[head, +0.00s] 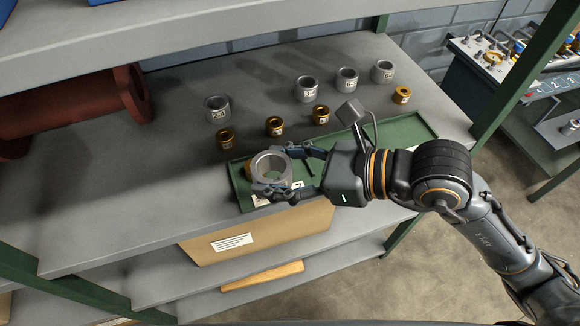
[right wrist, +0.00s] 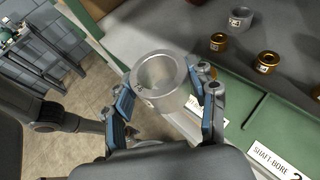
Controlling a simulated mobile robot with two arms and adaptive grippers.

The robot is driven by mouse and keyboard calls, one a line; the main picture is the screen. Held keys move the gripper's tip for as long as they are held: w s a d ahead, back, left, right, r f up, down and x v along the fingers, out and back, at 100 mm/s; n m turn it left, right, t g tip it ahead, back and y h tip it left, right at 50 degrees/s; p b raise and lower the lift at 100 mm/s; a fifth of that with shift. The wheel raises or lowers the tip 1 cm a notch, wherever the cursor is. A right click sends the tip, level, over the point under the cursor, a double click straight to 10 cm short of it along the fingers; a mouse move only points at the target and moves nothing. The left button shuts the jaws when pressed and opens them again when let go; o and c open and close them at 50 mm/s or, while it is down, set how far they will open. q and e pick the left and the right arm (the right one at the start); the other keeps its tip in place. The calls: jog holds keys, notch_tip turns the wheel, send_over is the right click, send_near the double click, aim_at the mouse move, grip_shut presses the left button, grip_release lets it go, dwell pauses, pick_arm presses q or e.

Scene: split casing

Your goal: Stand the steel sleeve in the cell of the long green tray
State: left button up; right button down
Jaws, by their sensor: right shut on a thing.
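A steel sleeve (head: 270,166), a thick grey ring, is held in my right gripper (head: 287,172) at the left end of the long green tray (head: 408,126). In the right wrist view the sleeve (right wrist: 158,75) sits between the blue-padded fingers (right wrist: 165,105), its open bore facing the camera. The sleeve and gripper hide much of the tray's left end, and I cannot tell whether the sleeve touches the tray. The tray also shows in the right wrist view (right wrist: 282,118), with a divider and a label reading "SHAFT BORE". My left gripper is not in view.
Several grey sleeves, such as one at the left (head: 217,109), stand on the grey shelf (head: 160,180) behind the tray. Several smaller brass rings (head: 275,126) stand in front of them. A red flanged pipe (head: 80,105) lies at the left. A green post (head: 525,75) rises at the right.

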jog(key=shift+w+d+f+b, duration=0.15)
jog(key=shift+w+f+b, duration=0.65)
jog(key=shift+b, duration=0.4)
jog(key=w+f, duration=0.2)
jog(key=w, duration=0.1)
jog(key=w+d+f+p, duration=0.1)
jog(key=w+f, duration=0.1)
jog(key=w, duration=0.1)
jog(key=w+f+p, duration=0.1)
jog(key=w+f, duration=0.1)
jog(key=w, duration=0.1)
jog(key=shift+d, duration=0.25)
jog(key=shift+w+f, duration=0.45)
jog(key=shift+f, duration=0.05)
notch_tip(320, 180, down, 2)
jog(key=shift+f+p, duration=0.1)
jog(key=shift+p, duration=0.4)
jog(key=shift+d+f, duration=0.1)
jog(key=shift+f, duration=0.4)
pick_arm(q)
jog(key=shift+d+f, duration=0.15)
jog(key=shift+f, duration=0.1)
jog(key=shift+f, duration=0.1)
pick_arm(e)
jog(key=shift+f, duration=0.1)
jog(key=shift+c, duration=2.1)
grip_release()
jog(key=shift+f, duration=0.1)
